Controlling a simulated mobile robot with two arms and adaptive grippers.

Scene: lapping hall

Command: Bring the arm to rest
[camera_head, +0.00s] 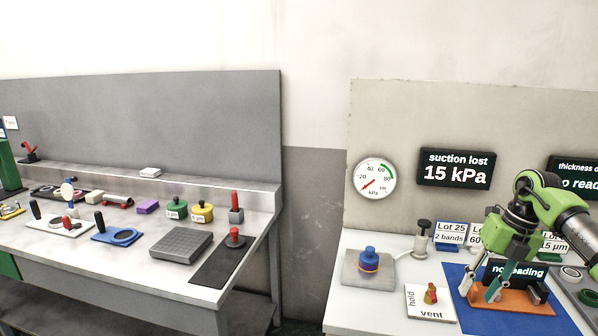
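My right arm (540,205), green and grey, comes in from the right edge over the right bench. My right gripper (516,290) points down, with its fingers spread apart beside a small black "no reading" display (520,272) on an orange base (512,304). The gripper overlaps this display in the picture. I cannot tell whether they touch. Nothing shows held between the fingers. My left gripper is not in view.
The right bench has a blue mat (480,318), a "hold/vent" plate (425,312), a blue knob-shaped piece (369,259), a black-topped post (421,240) and lot cards (450,232). The left bench (150,245) holds several tools and pots. A gap separates the benches.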

